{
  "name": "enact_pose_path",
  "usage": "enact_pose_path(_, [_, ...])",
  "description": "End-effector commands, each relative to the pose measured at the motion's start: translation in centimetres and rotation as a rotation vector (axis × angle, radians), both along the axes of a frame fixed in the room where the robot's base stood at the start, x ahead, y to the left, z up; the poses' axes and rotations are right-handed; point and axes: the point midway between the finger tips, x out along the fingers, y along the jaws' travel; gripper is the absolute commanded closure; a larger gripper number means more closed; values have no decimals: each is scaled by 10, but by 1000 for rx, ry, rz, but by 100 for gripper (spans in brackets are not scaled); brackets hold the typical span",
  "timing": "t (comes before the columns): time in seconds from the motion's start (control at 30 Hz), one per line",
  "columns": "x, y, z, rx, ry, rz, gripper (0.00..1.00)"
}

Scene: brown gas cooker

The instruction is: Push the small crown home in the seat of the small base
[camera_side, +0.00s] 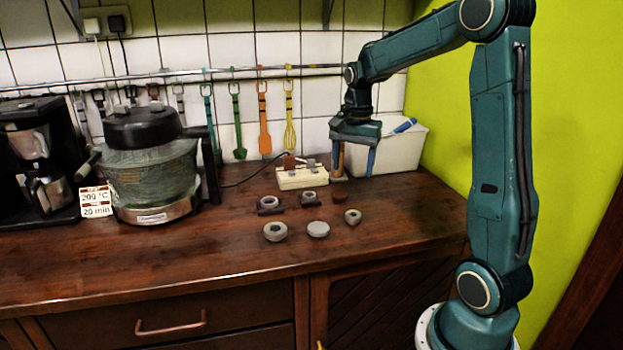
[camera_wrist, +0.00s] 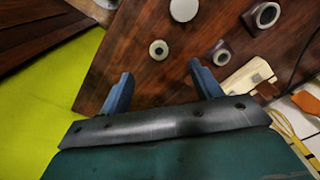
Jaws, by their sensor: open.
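The small crown, which I take to be the little pale ring with a dark centre (camera_side: 353,216), lies on the wooden counter; it also shows in the wrist view (camera_wrist: 158,50). The small base, which I take to be the grey ring on a dark mount (camera_side: 308,198), stands to its left, apart from it; in the wrist view it is to the crown's right (camera_wrist: 220,52). My gripper (camera_side: 355,174) is open, fingers down, behind both parts and beside the cream block. In the wrist view nothing shows between its fingers (camera_wrist: 160,70).
Another ring on a dark mount (camera_side: 268,203), a grey ring (camera_side: 275,231), a pale disc (camera_side: 318,229) and a dark cap (camera_side: 340,197) lie nearby. The cream block (camera_side: 302,178) and a white bin (camera_side: 400,150) stand behind. The counter front is clear.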

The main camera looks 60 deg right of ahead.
Motion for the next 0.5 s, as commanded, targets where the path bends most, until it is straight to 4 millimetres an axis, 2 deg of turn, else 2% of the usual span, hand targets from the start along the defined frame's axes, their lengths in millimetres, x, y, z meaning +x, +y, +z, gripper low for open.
enact_pose_path(0.1, [1, -17, -11, 16, 21, -77, 36])
enact_pose_path(0.2, [2, -24, -15, 22, 29, -112, 36])
enact_pose_path(0.5, [2, -26, -19, 24, 31, -123, 36])
